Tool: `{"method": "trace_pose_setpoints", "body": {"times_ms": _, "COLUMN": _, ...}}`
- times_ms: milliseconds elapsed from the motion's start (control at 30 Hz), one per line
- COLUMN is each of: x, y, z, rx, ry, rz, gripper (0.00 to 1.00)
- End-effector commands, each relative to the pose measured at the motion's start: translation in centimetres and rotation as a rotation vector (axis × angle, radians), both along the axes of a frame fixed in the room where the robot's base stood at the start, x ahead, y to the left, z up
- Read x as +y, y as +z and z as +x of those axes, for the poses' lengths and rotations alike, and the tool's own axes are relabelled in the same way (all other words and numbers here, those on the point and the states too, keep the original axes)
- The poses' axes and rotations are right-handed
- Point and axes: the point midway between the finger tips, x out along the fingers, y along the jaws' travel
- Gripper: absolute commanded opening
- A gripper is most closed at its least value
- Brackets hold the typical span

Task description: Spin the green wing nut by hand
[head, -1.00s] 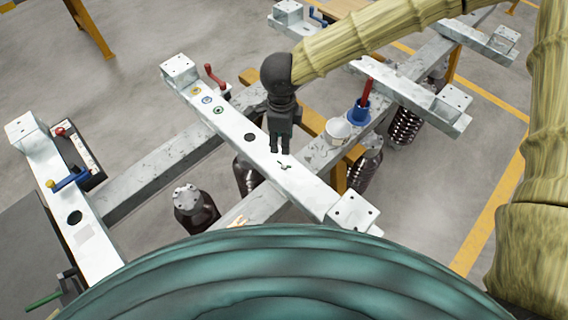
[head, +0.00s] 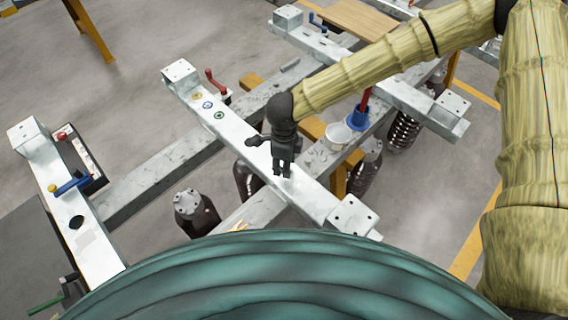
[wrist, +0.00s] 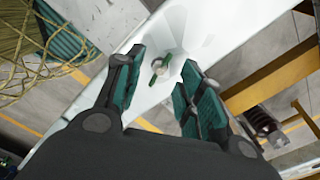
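The green wing nut (wrist: 160,66) sits on a round pale stud on the white beam in the wrist view. Its two wings run roughly along the length of the picture, slightly tilted. My gripper (wrist: 163,58) is open, with one green-padded finger on each side of the nut and a visible gap to it. In the head view my gripper (head: 283,174) points down at the white beam (head: 312,194), close to its surface. It hides the wing nut there. I cannot tell the exact height of the fingertips over the beam.
Up the same beam are yellow, blue and green rings (head: 219,115) and a red crank handle (head: 215,82). A white cup (head: 338,134) and a blue container (head: 357,117) stand to the right. Dark cylinders (head: 195,212) stand below the beams.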

Motion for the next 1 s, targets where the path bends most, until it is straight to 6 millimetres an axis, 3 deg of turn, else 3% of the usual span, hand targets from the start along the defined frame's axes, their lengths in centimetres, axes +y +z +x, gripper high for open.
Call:
{"method": "trace_pose_setpoints", "body": {"times_ms": 200, "x": 0.0, "y": -1.3, "z": -0.1, "rx": 0.001, "ry": 0.0, "rz": -0.001, "gripper": 0.38}}
{"method": "trace_pose_setpoints", "body": {"times_ms": 533, "x": 0.0, "y": -1.5, "z": 0.0, "rx": 0.0, "ry": 0.0, "rz": 0.0, "gripper": 0.38}}
{"method": "trace_pose_setpoints", "body": {"times_ms": 733, "x": 0.0, "y": -1.5, "z": 0.0, "rx": 0.0, "ry": 0.0, "rz": 0.0, "gripper": 0.02}}
{"method": "trace_pose_setpoints", "body": {"times_ms": 1000, "x": 0.0, "y": -1.4, "z": 0.0, "rx": 0.0, "ry": 0.007, "rz": 0.0, "gripper": 0.0}}
